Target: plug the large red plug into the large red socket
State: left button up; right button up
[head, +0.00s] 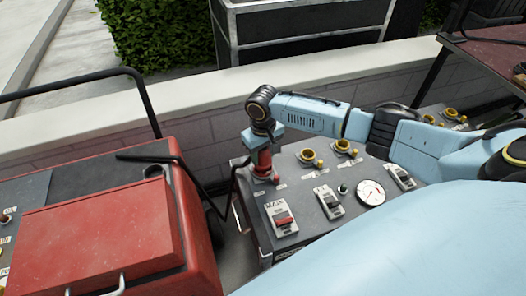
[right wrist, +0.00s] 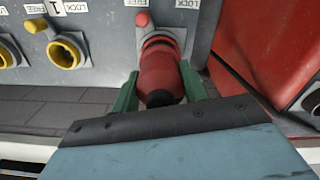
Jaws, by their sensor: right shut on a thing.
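The large red plug (head: 262,162) is upright at the left end of the grey control panel (head: 292,185). My right gripper (head: 264,146) is shut on it from above. In the right wrist view the red plug (right wrist: 162,78) sits between the two green fingers (right wrist: 160,92), its dark back end toward me. Its front end meets a red ring (right wrist: 160,42) at the panel face. The large red socket is mostly hidden behind the plug, and I cannot tell how deep the plug sits. My left gripper is out of view.
Yellow sockets (head: 308,156) stand along the panel's back edge, right of the plug. A red-and-white switch (head: 283,219) and a round gauge (head: 370,192) are in front. A red machine (head: 105,235) with a black rail (head: 140,100) stands left, across a narrow gap. A low wall runs behind.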

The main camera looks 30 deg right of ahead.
jog(key=shift+f, duration=0.95)
jog(key=o, duration=1.2)
jog(key=shift+o, duration=0.6)
jog(key=shift+o, duration=1.2)
jog(key=shift+r+p, duration=2.55)
jog(key=shift+p, duration=0.25)
jog(key=shift+f, duration=0.1)
